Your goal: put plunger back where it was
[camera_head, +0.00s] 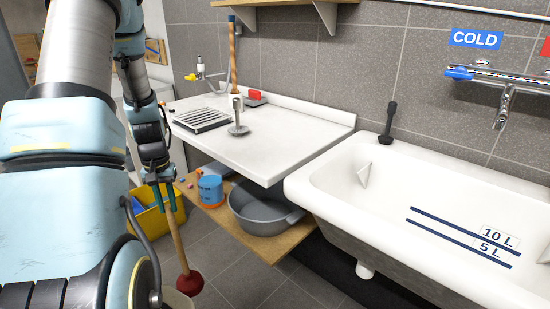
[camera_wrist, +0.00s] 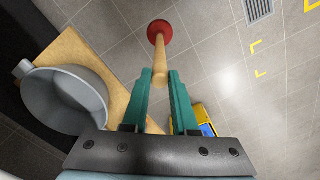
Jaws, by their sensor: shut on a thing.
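The plunger has a red rubber cup (camera_head: 190,283) and a pale wooden handle (camera_head: 176,236). It hangs cup down and slightly tilted, below my gripper (camera_head: 162,195) in the head view. The wrist view shows the same cup (camera_wrist: 160,32) and handle (camera_wrist: 160,62) beyond the fingertips. My gripper (camera_wrist: 160,82) has two green fingers shut on the handle, one on each side. The cup is over the floor in front of the low wooden shelf (camera_head: 240,236). I cannot tell whether it touches the floor.
A grey basin (camera_head: 262,212) and a blue pot (camera_head: 210,188) stand on the shelf under the white counter (camera_head: 290,135). A yellow bin (camera_head: 150,222) is beside my arm. The sink (camera_head: 430,200) is at right. Yellow corner marks (camera_wrist: 256,48) and a drain grate (camera_wrist: 258,9) lie on open floor.

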